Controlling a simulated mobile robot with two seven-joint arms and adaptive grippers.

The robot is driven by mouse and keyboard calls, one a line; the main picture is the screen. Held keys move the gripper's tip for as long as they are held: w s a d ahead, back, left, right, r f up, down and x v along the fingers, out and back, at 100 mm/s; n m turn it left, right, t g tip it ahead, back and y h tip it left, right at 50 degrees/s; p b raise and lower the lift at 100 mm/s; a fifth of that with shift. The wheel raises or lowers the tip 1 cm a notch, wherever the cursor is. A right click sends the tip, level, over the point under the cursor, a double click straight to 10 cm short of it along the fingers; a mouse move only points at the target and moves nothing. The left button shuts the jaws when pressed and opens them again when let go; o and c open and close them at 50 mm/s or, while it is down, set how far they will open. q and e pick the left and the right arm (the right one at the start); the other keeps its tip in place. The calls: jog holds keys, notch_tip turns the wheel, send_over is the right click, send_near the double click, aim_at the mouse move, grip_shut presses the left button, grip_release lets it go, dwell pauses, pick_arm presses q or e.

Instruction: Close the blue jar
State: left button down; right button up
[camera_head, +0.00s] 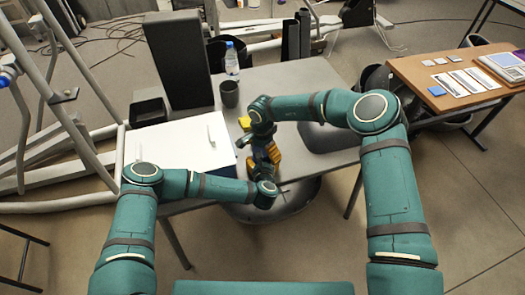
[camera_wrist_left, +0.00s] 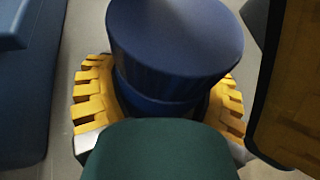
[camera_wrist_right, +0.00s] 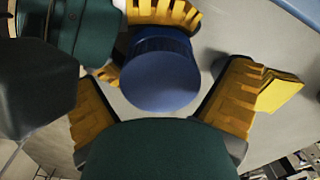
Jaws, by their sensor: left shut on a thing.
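The blue jar (camera_wrist_left: 175,55) stands between the yellow fingers of my left gripper (camera_wrist_left: 160,90), which is shut on it. The jar shows a wide, smooth round top over a narrower lower part; I cannot tell whether the lid is seated. In the right wrist view the jar (camera_wrist_right: 160,78) shows its flat round end and ridged side. My right gripper (camera_wrist_right: 168,90) is open, with one finger on each side of the jar and gaps between. One right finger also shows beside the jar in the left wrist view. In the head view both grippers meet over the table's front, largely hiding the jar.
The grey table (camera_head: 300,77) holds a tall dark box (camera_head: 180,60), a water bottle (camera_head: 231,60), a dark cup (camera_head: 229,94) and a white sheet (camera_head: 165,146). A yellow block (camera_wrist_right: 280,92) lies beside my right gripper. A wooden table (camera_head: 420,72) stands at right.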

jog(key=shift+r, duration=2.25)
notch_tip(320, 180, up, 12)
jog(key=shift+w, duration=0.1)
pick_arm(q)
grip_release()
jog(key=shift+s, duration=0.1)
jog(key=v, duration=1.1)
jog(key=shift+s+r, duration=0.15)
jog(key=shift+s, duration=0.25)
